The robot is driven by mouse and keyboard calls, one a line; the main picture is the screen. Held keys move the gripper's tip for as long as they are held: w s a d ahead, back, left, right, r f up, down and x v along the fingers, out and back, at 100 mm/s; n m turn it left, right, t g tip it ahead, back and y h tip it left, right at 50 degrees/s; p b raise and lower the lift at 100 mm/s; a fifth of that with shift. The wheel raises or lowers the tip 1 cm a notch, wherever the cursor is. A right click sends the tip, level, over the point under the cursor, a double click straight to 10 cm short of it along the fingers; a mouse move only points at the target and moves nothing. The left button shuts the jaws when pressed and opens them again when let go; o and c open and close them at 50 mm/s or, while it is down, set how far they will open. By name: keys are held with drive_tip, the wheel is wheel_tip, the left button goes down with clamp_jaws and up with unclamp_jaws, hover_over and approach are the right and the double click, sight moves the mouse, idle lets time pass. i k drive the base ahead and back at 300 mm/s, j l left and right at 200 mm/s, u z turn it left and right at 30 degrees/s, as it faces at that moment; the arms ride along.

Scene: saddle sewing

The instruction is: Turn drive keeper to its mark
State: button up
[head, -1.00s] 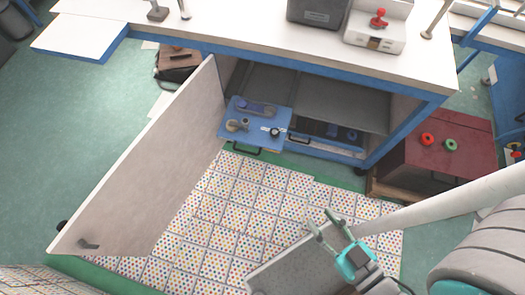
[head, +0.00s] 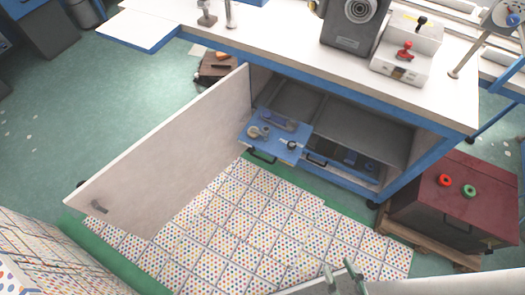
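A blue pull-out tray (head: 270,149) juts from the open cabinet under the bench. On it are a tan-grey round fitting (head: 256,132), a blue-grey bar-shaped part (head: 279,121) and a small dark knob (head: 291,146) beside small white markings. I cannot tell which of these is the drive keeper, and its mark is too small to make out. My gripper (head: 341,269) is at the bottom edge, its two fingers apart with nothing seen between them. It is well in front of the tray, and its body is cut off by the frame.
The open cabinet door (head: 170,148) reaches out left of the tray. A dotted floor mat (head: 250,225) lies clear before the cabinet. A dark red cabinet (head: 455,205) with red and green rings stands at right. The bench top (head: 300,45) carries machines.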

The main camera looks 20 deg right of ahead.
sight(266, 130)
drive_tip(key=i+j+u, duration=0.1)
drive_tip(key=i, duration=0.35)
drive_tip(key=i+j+u, duration=0.15)
drive_tip(key=i, duration=0.35)
drive_tip(key=j, duration=0.05)
